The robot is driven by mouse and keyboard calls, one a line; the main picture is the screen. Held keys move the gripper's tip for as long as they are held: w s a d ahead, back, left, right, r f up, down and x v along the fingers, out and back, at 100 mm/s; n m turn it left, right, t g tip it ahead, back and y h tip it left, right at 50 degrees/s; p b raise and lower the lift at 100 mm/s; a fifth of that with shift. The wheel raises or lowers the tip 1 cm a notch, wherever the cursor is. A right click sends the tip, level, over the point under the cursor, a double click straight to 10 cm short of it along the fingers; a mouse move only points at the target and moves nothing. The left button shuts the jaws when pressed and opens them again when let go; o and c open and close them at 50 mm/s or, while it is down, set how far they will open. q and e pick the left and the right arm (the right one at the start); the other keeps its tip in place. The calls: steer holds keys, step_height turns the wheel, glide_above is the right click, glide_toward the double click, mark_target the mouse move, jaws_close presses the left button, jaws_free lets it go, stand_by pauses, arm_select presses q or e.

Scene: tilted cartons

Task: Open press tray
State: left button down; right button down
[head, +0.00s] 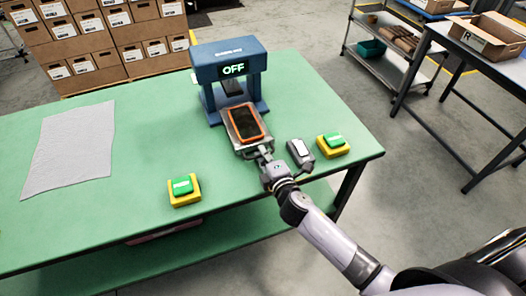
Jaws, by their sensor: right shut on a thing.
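The blue press (231,62) stands at the back of the green table, with a lit "OFF" sign on its front. Its metal tray (262,146) sticks out in front of the press, toward me. A dark phone-like item in an orange frame (246,123) lies on the tray. My right gripper (264,157) is at the tray's front edge and shut on it there; the exact grip spot is small and partly hidden by the gripper. My left gripper is not in view.
Two yellow boxes with green buttons, one left (185,191) and one right (332,146), sit on the green table (150,150). A grey device (300,151) is close to the right of my gripper. A grey cloth (72,147) lies left. Cartons (115,35) are stacked behind.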

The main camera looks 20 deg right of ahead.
steer(key=c, duration=2.1)
jaws_free()
steer(key=shift+w, duration=0.25)
steer(key=shift+o, duration=0.5)
steer(key=shift+s, duration=0.2)
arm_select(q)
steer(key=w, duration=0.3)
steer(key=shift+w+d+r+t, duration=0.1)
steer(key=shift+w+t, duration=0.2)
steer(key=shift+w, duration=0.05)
arm_select(e)
steer(key=v, duration=1.1)
steer(key=shift+s, duration=0.35)
steer(key=shift+r, duration=0.1)
